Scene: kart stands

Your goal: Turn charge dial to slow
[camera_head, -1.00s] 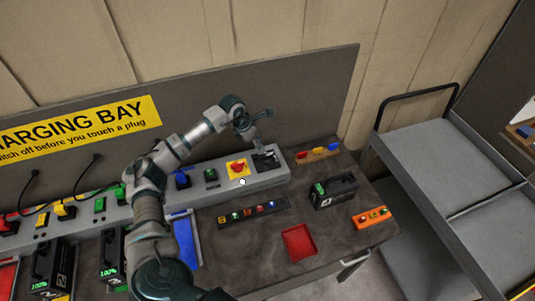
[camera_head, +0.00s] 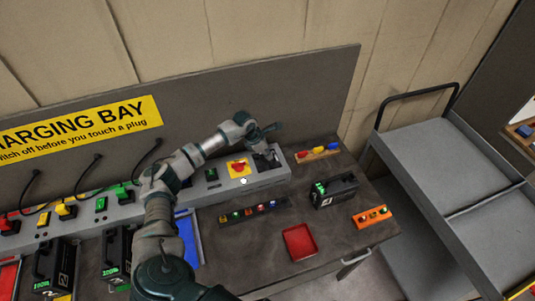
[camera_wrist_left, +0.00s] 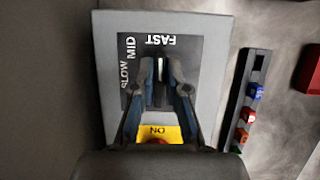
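The charge dial (camera_wrist_left: 160,69) is a dark knob with a white line on a black plate (camera_wrist_left: 185,48) lettered SLOW, MID and FAST. Its white line points towards FAST. In the head view the plate (camera_head: 276,158) is at the right end of the grey charging console, partly hidden by my gripper. My left gripper (camera_head: 265,156) is over the plate. In the left wrist view its fingertips (camera_wrist_left: 161,83) are close together, one on each side of the dial. I cannot tell whether they touch it. My right gripper is not in view.
A red switch on a yellow plate (camera_head: 239,168) sits beside the dial plate. A grey cart (camera_head: 432,170) stands to the right.

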